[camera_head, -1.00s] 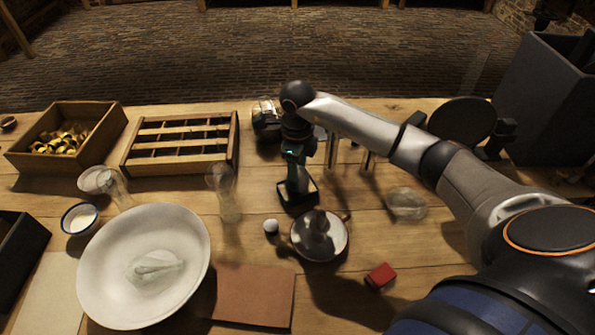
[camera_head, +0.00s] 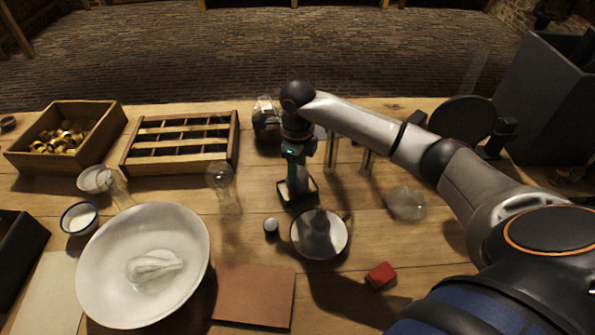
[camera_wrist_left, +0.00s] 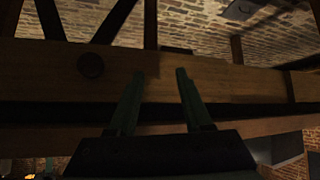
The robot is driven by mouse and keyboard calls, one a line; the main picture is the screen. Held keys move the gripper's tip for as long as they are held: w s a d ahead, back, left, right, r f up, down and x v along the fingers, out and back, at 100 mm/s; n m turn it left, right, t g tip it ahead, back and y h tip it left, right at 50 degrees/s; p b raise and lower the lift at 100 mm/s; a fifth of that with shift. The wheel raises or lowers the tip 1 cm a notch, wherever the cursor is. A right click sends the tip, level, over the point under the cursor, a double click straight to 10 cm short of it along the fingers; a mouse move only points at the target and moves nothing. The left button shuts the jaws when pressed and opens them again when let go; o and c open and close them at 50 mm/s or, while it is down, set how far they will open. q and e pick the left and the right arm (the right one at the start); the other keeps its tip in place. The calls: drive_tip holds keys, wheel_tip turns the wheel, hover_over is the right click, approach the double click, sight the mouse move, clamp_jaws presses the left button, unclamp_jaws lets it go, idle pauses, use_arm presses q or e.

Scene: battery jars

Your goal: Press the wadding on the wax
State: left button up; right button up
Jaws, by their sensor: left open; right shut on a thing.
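My right gripper (camera_head: 296,180) points down over a small dark square tray (camera_head: 311,195). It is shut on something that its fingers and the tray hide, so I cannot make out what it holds. A small whitish ball (camera_head: 271,225), perhaps wadding, lies on the table left of a round pan (camera_head: 319,236). A red block (camera_head: 381,275) lies to the pan's right; I cannot tell whether it is wax. My left gripper (camera_wrist_left: 155,95) is open and empty in the left wrist view, in front of a wooden beam. It is outside the head view.
A large white bowl (camera_head: 100,285) holding a pale object stands front left, beside a brown mat (camera_head: 254,296). A slatted wooden rack (camera_head: 180,143) and a crate (camera_head: 110,131) are behind. Glassware stands around: a flask (camera_head: 222,185), a jar (camera_head: 265,120) and a clear dish (camera_head: 406,204).

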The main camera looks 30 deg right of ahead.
drive_tip(key=shift+r+p, duration=2.6)
drive_tip(key=shift+r, duration=0.9)
